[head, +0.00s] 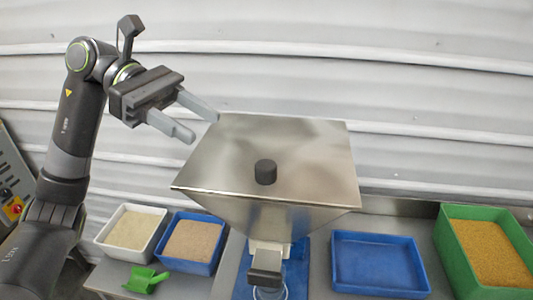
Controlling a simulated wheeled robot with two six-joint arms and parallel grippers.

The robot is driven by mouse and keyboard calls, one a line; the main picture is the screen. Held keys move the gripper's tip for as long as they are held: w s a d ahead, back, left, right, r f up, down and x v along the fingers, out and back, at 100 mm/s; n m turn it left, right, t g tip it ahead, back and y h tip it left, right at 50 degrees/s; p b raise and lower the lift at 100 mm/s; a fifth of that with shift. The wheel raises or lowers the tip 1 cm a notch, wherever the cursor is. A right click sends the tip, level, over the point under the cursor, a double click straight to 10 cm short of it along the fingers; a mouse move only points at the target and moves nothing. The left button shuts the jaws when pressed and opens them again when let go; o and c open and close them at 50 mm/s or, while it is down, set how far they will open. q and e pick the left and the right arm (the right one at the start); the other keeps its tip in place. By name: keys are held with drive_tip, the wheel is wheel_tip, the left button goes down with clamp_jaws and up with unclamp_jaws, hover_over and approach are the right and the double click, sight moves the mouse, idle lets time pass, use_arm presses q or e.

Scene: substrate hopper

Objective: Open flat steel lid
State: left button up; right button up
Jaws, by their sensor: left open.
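The flat steel lid (305,150) lies closed over the top of the steel hopper (270,217) in the middle of the head view. A black round knob (265,172) stands on the lid near its front middle. My left gripper (204,124) is open and empty. Its two grey fingers point right and down, near the lid's back left corner in the picture. I cannot tell whether a fingertip is above or beside the lid. My right gripper is not in view.
A white bin (100,238) and a blue bin (217,262) hold pale material at left, with a green scoop (146,280) in front. An empty blue tray (378,262) and a green bin (447,243) of brown grains stand at right. A corrugated wall (400,50) is behind.

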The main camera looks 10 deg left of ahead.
sight(266, 164)
use_arm(q)
drive_tip(key=p+x, duration=0.1)
drive_tip(key=x, duration=0.2)
drive_tip(key=p+x, duration=0.2)
drive_tip(key=x, duration=0.2)
drive_tip(key=p+x, duration=0.2)
drive_tip(key=x, duration=0.2)
drive_tip(key=shift+d+r, duration=0.15)
drive_tip(key=shift+d, duration=0.15)
drive_tip(key=shift+x, duration=0.8)
clamp_jaws()
